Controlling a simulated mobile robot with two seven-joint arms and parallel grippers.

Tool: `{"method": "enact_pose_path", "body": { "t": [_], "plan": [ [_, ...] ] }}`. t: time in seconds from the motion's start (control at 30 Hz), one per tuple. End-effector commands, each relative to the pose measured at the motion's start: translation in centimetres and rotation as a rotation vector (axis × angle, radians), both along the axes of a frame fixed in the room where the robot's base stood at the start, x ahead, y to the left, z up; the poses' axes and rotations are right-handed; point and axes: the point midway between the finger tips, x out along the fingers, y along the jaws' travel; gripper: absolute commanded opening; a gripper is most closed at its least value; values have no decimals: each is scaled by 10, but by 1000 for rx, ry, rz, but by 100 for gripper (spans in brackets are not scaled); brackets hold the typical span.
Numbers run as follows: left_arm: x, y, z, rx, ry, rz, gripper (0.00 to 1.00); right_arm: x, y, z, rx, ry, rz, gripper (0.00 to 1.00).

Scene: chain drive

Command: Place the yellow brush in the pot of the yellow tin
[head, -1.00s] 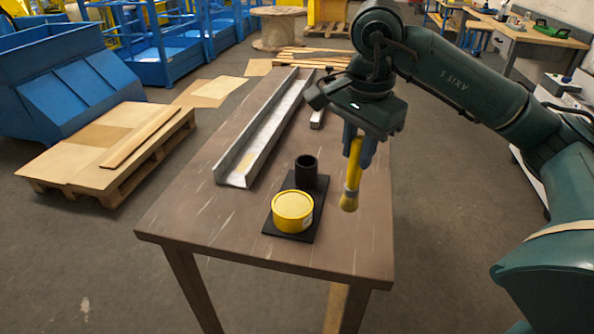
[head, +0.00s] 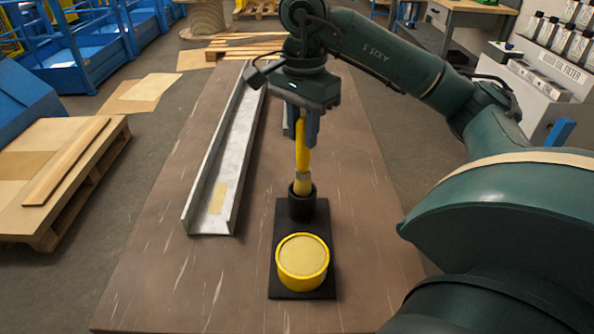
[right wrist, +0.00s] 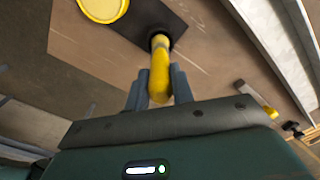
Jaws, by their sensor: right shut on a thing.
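My right gripper (head: 302,140) is shut on the yellow brush (head: 302,160) and holds it upright, bristles down. The bristle end is at the mouth of the black pot (head: 302,209); how deep it reaches is unclear. The pot stands on a black plate (head: 284,228), behind the round yellow tin (head: 302,262). In the right wrist view the brush (right wrist: 160,75) runs from between my fingers (right wrist: 159,90) to the dark pot at its far end, with the tin (right wrist: 103,8) at the top edge. My left gripper is not in view.
A long metal channel (head: 212,170) lies on the brown table (head: 165,265) left of the plate. The table is clear right of the plate. A wooden pallet with boards (head: 62,165) is on the floor at left.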

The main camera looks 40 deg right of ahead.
Motion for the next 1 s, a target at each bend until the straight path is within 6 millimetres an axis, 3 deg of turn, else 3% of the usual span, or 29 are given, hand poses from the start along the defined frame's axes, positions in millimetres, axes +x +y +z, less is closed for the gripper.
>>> {"method": "enact_pose_path", "body": {
  "t": [0.03, 0.5, 0.87, 0.9, 1.0],
  "plan": [
    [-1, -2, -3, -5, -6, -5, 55, -1, 1, -13, 2, 3, 2, 1],
    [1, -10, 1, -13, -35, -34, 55, -1, 0, -62, 0, 2, 1, 1],
    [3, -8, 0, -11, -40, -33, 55, 0, 0, -67, -1, -2, 1, 1],
    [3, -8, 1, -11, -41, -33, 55, 0, 0, -66, -1, -2, 1, 27],
    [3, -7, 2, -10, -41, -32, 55, 0, 0, -65, -1, -1, 1, 35]
  ]
}}
